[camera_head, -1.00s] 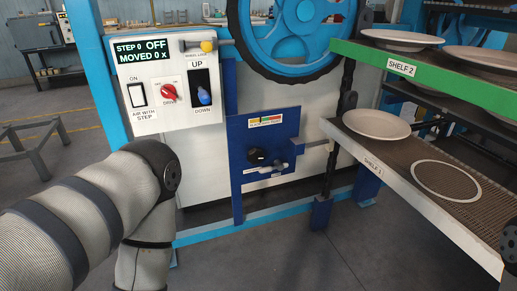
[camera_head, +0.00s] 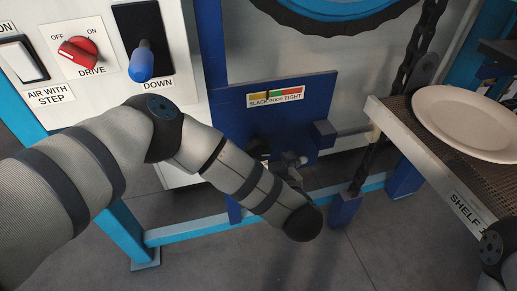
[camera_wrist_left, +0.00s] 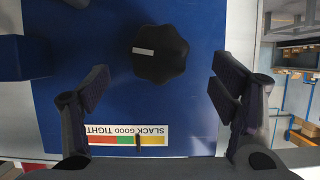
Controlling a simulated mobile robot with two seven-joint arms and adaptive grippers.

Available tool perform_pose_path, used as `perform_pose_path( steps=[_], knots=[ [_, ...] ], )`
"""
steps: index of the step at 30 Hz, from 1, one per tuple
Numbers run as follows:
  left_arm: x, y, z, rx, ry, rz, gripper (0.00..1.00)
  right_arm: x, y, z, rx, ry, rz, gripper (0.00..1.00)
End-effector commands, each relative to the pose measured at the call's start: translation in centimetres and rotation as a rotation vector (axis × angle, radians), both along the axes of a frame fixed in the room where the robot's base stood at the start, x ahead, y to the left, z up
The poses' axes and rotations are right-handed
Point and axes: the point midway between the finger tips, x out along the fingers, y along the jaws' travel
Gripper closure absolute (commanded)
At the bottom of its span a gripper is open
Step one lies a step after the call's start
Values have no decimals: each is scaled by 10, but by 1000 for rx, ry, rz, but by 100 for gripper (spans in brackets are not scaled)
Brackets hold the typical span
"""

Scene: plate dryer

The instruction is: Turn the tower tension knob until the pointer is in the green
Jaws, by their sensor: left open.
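The tension knob (camera_wrist_left: 160,53) is black and lobed with a white mark, on a blue panel (camera_wrist_left: 195,20) in the left wrist view. My left gripper (camera_wrist_left: 160,92) is open, with its fingers apart on either side below the knob in that picture, not closed on it. The gauge (camera_wrist_left: 127,136) appears upside down there, marked SLACK, GOOD, TIGHT. Its dark pointer (camera_wrist_left: 138,139) is near the border between yellow and green. The gauge also shows in the head view (camera_head: 275,96).
The control panel (camera_head: 100,22) with the red drive switch (camera_head: 78,52) and blue lever (camera_head: 141,62) is at upper left. A shelf (camera_head: 425,155) with a white plate (camera_head: 470,120) juts in at right. A dark chain (camera_head: 415,60) hangs beside the blue panel.

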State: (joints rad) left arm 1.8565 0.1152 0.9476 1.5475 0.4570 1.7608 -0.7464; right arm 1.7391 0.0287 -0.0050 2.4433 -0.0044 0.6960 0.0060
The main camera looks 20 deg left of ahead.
Motion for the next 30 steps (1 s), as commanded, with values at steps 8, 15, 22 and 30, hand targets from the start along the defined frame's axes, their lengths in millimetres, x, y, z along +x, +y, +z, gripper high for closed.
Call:
perform_pose_path(
  steps=[8, 15, 22, 30],
  knots=[
    [45, 30, -26, -2, 2, -1, 21, -6, 0, -11, 1, 20, 0, 60],
    [55, 37, -28, -1, 2, -3, 21, -7, 0, -12, 1, 21, 0, 60],
    [54, 36, -28, -1, 0, -4, 41, -7, 0, -12, 1, 21, 0, 60],
    [54, 35, -27, 10, 8, -5, 70, -6, 0, -12, 1, 20, 0, 60]
  ],
)
